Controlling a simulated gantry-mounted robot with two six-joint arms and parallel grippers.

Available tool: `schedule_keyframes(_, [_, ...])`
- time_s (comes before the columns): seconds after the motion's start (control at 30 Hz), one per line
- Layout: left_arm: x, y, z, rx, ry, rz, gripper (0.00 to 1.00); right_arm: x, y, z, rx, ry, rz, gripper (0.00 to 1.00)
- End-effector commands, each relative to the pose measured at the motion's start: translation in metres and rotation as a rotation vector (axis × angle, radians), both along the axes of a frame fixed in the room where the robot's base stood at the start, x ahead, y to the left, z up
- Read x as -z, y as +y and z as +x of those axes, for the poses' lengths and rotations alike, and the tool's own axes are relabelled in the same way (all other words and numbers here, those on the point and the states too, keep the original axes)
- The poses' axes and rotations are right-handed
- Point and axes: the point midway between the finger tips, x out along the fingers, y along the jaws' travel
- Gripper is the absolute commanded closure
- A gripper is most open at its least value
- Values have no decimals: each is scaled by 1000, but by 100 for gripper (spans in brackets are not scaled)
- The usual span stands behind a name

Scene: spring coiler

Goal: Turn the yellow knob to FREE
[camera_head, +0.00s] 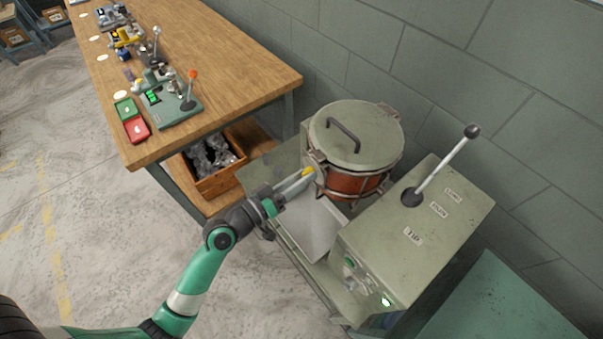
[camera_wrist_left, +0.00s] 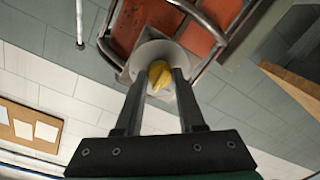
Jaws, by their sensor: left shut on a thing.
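The yellow knob (camera_head: 308,172) is on the near left side of the round drum (camera_head: 362,184), below its green lid. In the left wrist view the yellow knob (camera_wrist_left: 161,75) sits in front of a pale round disc (camera_wrist_left: 150,52). My left gripper (camera_head: 304,175) reaches the knob from the left and is shut on it. In the left wrist view its two fingertips (camera_wrist_left: 162,76) are on either side of the knob. Any markings around the knob are too small or hidden to read. My right gripper is not in view.
A green control box (camera_head: 440,240) with an upright lever (camera_head: 448,160) and labels stands right of the drum. A metal tray (camera_head: 312,230) lies below my left gripper. A wooden workbench (camera_head: 240,75) with small devices stands at the left. A grey wall is behind.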

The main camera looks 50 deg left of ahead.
Motion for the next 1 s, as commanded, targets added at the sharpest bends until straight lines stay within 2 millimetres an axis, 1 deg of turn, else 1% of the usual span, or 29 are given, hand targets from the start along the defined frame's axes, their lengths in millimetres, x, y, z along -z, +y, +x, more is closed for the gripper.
schedule_keyframes(0.03, [-3,1,0,-1,1,-44,100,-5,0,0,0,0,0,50])
schedule_keyframes(0.1, [-3,1,0,-1,5,-111,100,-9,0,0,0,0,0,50])
schedule_keyframes(0.6, [-2,2,0,-2,27,-554,100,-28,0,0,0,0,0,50])
schedule_keyframes(0.8, [-2,2,0,-1,34,-671,100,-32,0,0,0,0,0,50])
schedule_keyframes(1.0, [-1,2,0,0,37,-737,100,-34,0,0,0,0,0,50])
